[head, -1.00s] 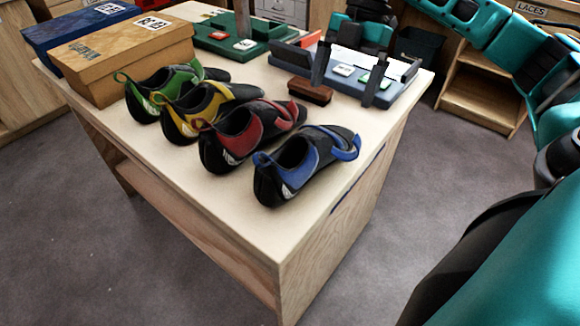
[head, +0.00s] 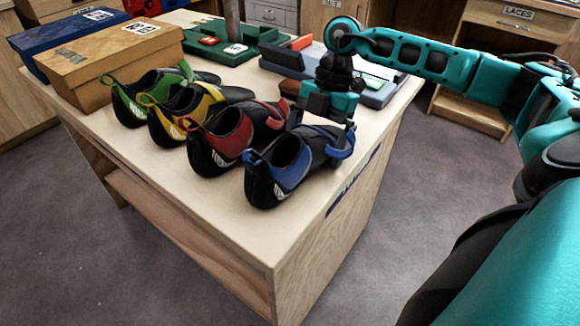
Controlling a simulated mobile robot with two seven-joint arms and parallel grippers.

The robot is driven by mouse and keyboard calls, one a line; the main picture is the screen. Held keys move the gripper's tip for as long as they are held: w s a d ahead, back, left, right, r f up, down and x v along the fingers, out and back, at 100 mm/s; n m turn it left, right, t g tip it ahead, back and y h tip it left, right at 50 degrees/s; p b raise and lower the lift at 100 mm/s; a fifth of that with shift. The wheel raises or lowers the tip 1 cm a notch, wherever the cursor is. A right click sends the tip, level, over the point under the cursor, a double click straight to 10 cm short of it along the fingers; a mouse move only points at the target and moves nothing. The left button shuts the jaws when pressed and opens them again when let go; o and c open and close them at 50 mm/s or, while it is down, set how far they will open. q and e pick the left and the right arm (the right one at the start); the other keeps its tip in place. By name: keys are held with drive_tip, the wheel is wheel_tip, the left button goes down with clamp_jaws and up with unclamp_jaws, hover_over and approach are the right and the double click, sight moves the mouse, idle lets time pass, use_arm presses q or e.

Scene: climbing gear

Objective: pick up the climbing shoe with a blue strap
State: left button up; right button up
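The climbing shoe with a blue strap (head: 275,175) is the nearest, rightmost shoe on the wooden table (head: 230,228). It is black and blue, with its heel towards me and the strap over its forefoot. My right gripper (head: 324,132) reaches in from the right and points down over the shoe's front and strap. Its dark fingers look apart, one on each side of the forefoot; they blend with the black shoe, so contact cannot be told. My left gripper is out of view.
Red (head: 222,145), yellow (head: 172,122) and green (head: 133,102) strap shoes stand in a row left of the blue one, the red one close beside it. Shoe boxes (head: 105,70) stand at the back left. Green (head: 216,50) and blue-grey trays (head: 380,97) lie behind.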

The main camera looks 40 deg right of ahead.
drive_tip(key=c, duration=0.8)
drive_tip(key=shift+r, duration=0.1)
drive_tip(key=shift+c, duration=0.3)
drive_tip(key=shift+r, duration=0.1)
